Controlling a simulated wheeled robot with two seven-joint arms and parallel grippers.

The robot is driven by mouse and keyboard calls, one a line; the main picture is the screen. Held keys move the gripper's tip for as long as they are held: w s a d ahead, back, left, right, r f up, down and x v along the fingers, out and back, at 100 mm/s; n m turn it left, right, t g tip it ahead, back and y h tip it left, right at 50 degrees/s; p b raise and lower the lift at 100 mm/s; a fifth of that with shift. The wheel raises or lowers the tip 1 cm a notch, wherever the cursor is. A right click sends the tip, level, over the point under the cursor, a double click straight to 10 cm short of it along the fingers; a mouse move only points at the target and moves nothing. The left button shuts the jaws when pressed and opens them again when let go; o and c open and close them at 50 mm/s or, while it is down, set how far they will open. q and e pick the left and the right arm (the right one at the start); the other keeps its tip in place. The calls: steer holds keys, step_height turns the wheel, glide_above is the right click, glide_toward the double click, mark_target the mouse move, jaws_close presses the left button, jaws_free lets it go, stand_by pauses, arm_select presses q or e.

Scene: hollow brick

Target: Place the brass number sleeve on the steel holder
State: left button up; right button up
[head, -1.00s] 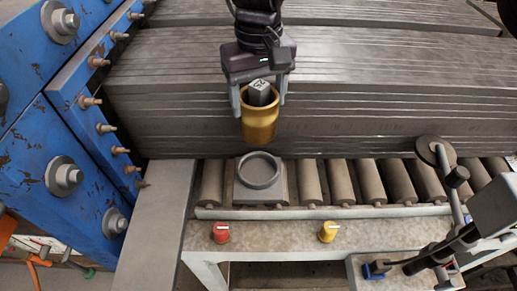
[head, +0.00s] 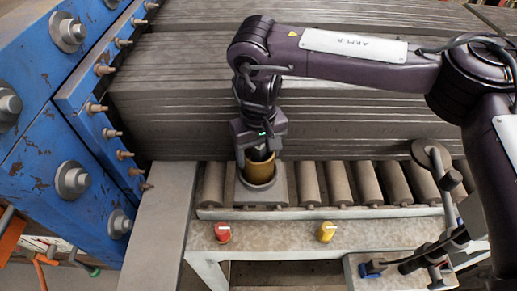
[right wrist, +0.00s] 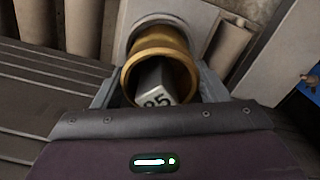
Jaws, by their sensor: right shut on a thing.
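The brass number sleeve (head: 261,170) is a gold cylinder with a grey numbered block inside it. In the right wrist view the sleeve (right wrist: 162,62) and the block (right wrist: 157,88), marked 05 or 95, show between the fingers. My right gripper (head: 258,160) is shut on the sleeve from above. The steel holder (head: 280,190) is a grey plate with a ring, on the rollers. The sleeve's lower end is at the holder's ring; whether it is fully seated I cannot tell. My left gripper is not in view.
Grey stacked slabs (head: 340,100) stand close behind the holder. A blue machine frame (head: 60,130) is at the left. Red (head: 223,232) and yellow (head: 326,231) buttons sit on the front ledge. A jointed metal stand (head: 440,200) is at the right.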

steer(key=o, duration=1.7)
steer(key=shift+r, duration=0.1)
step_height(320, 180, up, 11)
steer(key=b, duration=0.2)
steer(key=shift+r+b, duration=0.1)
steer(key=shift+b, duration=0.3)
steer(key=shift+r, duration=0.4)
